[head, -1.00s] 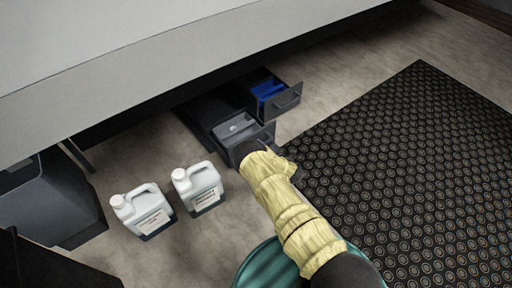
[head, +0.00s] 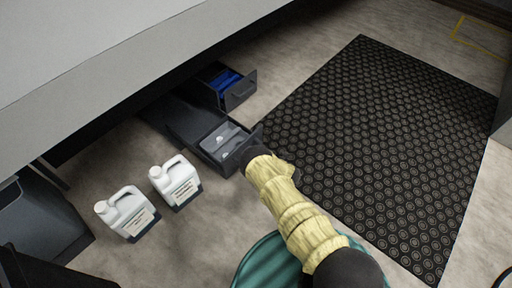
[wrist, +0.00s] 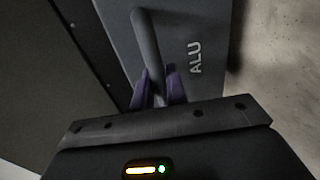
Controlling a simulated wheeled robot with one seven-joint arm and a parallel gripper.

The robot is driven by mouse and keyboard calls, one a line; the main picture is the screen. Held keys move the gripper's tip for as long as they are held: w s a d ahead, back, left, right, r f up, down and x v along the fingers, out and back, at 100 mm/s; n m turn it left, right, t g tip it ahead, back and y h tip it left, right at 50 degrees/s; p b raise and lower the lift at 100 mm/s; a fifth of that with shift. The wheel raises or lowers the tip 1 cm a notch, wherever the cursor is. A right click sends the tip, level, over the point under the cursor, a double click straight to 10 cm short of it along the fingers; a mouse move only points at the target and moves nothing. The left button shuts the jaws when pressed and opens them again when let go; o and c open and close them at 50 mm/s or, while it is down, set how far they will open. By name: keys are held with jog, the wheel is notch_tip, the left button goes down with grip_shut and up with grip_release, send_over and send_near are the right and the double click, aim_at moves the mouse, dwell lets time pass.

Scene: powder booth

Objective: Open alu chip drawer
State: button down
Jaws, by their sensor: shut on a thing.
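The alu chip drawer (head: 216,150) is a dark drawer low under the bench, pulled out, with grey contents showing inside. Its front (wrist: 197,30) bears the letters "ALU" in the wrist view. Its bar handle (wrist: 147,42) stands upright in that view. My gripper (wrist: 158,90) has its purple fingers shut on the handle. In the head view, my sleeved arm reaches to the drawer front and hides the handle and fingers.
A second open drawer (head: 236,98) with blue contents is beside it, farther back. Two white jugs (head: 176,182) (head: 128,214) stand on the floor at left. A black studded mat (head: 380,140) lies at right. A green round object (head: 268,264) is near the bottom.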

jog(key=shift+s+d, duration=0.3)
jog(key=c, duration=1.5)
grip_release()
